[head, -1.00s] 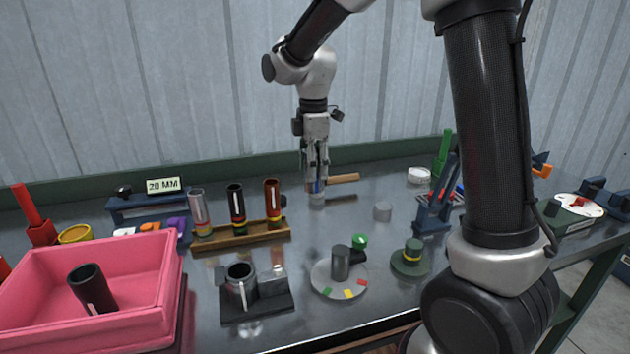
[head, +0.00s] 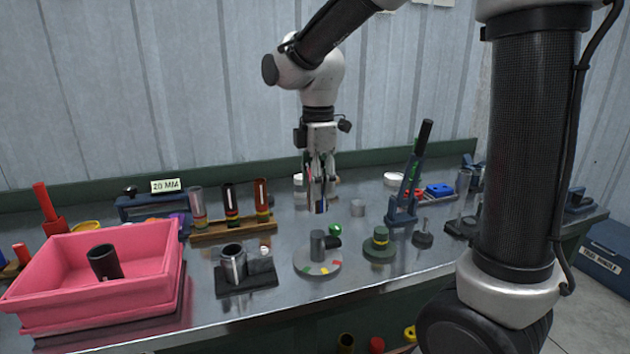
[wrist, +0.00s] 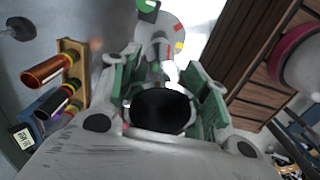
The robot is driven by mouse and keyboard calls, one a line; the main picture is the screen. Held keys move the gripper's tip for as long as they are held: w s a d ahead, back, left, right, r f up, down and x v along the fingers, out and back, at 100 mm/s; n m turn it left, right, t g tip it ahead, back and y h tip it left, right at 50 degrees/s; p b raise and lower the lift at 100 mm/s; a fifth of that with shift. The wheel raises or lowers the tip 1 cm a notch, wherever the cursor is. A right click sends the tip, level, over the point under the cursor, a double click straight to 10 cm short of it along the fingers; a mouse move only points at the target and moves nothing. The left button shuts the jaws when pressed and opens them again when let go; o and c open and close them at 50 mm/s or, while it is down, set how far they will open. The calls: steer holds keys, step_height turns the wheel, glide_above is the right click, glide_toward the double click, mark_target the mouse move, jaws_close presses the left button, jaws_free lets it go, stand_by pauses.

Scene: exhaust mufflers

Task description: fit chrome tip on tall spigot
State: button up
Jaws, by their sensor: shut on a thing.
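My gripper (head: 320,202) is shut on a shiny tube, apparently the chrome tip (head: 320,207), and holds it upright above the bench. In the wrist view, the tube's dark round opening (wrist: 160,108) shows between my fingers (wrist: 162,100). A grey upright post (head: 317,246), apparently the tall spigot, stands on a round plate (head: 312,271) with coloured marks. The held tube appears behind and above this post, apart from it. The plate also shows in the wrist view (wrist: 172,28).
A wooden rack (head: 235,228) with silver, black and copper tubes stands to the left. A pink bin (head: 90,285) holds a dark tube. A metal cup on a black base (head: 245,280), a green knob (head: 336,230) and a blue stand (head: 402,205) surround the plate.

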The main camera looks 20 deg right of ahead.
glide_above(318, 234)
steer(key=shift+f, duration=3.2)
steer(key=shift+w+f, duration=0.1)
steer(key=shift+f, duration=0.2)
steer(key=shift+f, duration=2.7)
steer(key=shift+f, duration=0.2)
steer(key=o, duration=1)
steer(key=shift+o, duration=0.2)
